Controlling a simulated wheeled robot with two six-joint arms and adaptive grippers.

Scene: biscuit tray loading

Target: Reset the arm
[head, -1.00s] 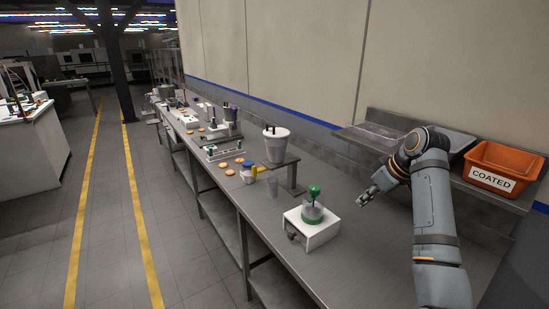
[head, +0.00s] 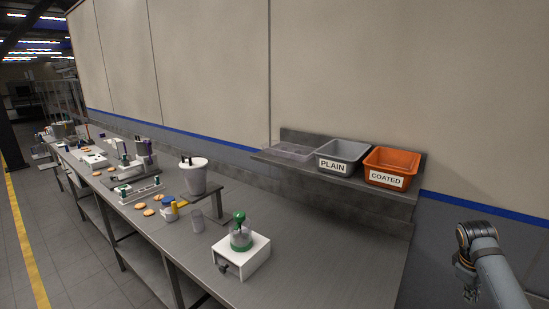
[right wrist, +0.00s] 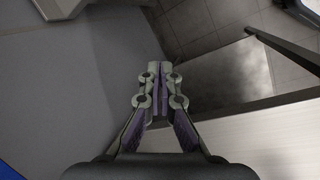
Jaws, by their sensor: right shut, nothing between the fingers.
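My right gripper (head: 470,294) is at the lower right of the head view, pointing down, beyond the near right end of the steel workbench (head: 330,262). In the right wrist view its fingers (right wrist: 160,75) are closed together with nothing between them. Grey floor and wall surfaces and part of a metal bench (right wrist: 265,140) lie below it. My left gripper does not show in the head view.
A grey PLAIN bin (head: 343,154) and an orange COATED bin (head: 391,166) stand on a wall shelf (head: 310,166). A white box with a green-topped jar (head: 243,254), a white hopper (head: 193,178) and several biscuits (head: 139,206) are on the bench. The bench's right part is clear.

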